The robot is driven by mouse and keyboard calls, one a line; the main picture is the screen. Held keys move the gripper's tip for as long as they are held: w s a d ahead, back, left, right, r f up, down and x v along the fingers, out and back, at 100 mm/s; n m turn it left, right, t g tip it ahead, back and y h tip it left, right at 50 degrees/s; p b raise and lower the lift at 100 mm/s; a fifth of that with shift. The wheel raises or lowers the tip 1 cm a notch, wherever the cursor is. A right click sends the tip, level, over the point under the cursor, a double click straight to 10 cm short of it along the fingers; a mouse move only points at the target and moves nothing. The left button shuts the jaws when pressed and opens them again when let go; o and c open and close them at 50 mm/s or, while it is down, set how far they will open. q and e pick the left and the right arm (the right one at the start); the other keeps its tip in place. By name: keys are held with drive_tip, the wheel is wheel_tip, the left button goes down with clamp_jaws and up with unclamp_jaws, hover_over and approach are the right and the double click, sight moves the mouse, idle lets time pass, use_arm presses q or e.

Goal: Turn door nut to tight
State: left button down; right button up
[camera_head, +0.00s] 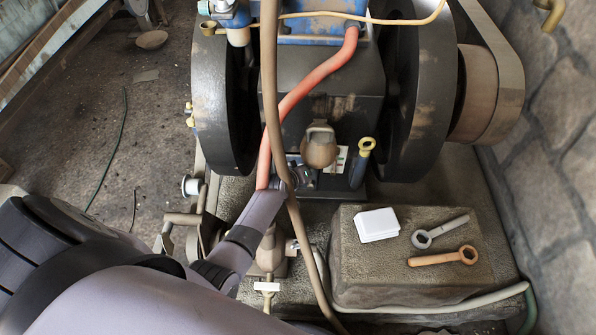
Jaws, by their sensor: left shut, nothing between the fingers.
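The engine (318,75) stands at the top centre between two dark flywheels. My left arm comes in from the lower left, and my left gripper (298,178) is at the low front of the engine. The fingers look closed, with no object seen held in them. They are partly hidden by a brown hose and blend with the dark engine parts. I cannot make out the door nut for sure; it may be hidden at the fingertips. My right gripper is not in view.
A stone block (400,285) at the lower right bears a white box (377,225), a grey wrench (440,231) and a copper-coloured wrench (443,256). A red hose (311,82) and a brown hose (270,85) hang close to my left gripper. A stone wall (550,150) bounds the right.

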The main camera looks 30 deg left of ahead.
use_arm(q)
drive_tip(key=v, duration=0.7)
drive_tip(key=shift+s+r, duration=0.2)
drive_tip(key=shift+r, duration=0.15)
drive_tip(key=shift+a+f, duration=0.1)
